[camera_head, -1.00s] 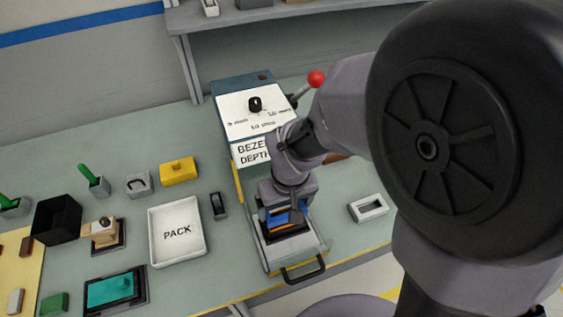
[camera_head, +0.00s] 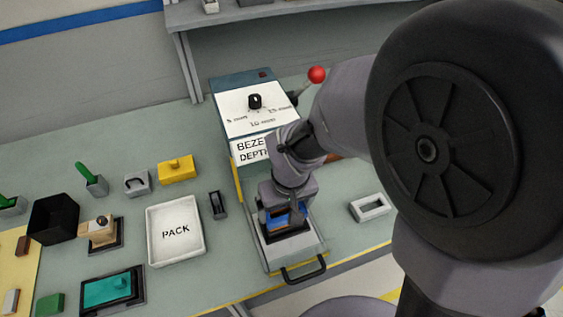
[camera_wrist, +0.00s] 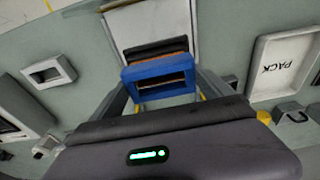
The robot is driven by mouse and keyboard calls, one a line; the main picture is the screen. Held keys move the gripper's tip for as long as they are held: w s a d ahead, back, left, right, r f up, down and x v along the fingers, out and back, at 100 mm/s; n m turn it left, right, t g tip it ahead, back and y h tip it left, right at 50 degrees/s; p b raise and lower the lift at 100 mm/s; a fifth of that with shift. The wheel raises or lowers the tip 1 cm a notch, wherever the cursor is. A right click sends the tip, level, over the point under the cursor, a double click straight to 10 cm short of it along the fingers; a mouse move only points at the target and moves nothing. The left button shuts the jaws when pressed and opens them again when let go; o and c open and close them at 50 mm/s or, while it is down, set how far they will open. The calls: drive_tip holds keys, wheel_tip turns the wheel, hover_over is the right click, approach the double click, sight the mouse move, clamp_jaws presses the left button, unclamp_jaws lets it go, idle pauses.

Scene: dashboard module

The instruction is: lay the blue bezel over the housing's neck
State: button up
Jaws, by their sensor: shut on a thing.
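My gripper (camera_head: 284,212) is shut on the blue bezel (camera_wrist: 160,76), a rectangular frame with an open slot. The bezel also shows in the head view (camera_head: 289,218), low between the fingers. In the wrist view an orange-brown and black part (camera_wrist: 155,47), apparently the housing, lies just beyond the bezel and is partly hidden by it. It sits on the pull-out tray of the bezel depth unit. I cannot tell whether the bezel touches the housing or surrounds its neck.
The bezel depth unit (camera_head: 252,112) stands behind my gripper, with a red-knobbed lever (camera_head: 317,75). The tray's black handle (camera_head: 304,269) is at the front.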

drive_tip(key=shift+f+b, duration=0.45)
drive_tip(key=shift+f, duration=0.15)
drive_tip(key=o, duration=1.1)
drive_tip(key=shift+r, duration=0.15)
drive_tip(key=r+p, duration=0.2)
drive_tip(key=r, duration=0.3)
drive_tip(key=s+r+p, duration=0.1)
drive_tip(key=r+p, duration=0.1)
drive_tip(key=r, duration=0.4)
drive_tip(key=s+r+p, duration=0.1)
drive_tip(key=r+p, duration=0.2)
drive_tip(key=r, duration=0.3)
drive_tip(key=shift+s+d, duration=0.25)
drive_tip(key=shift+d, duration=0.1)
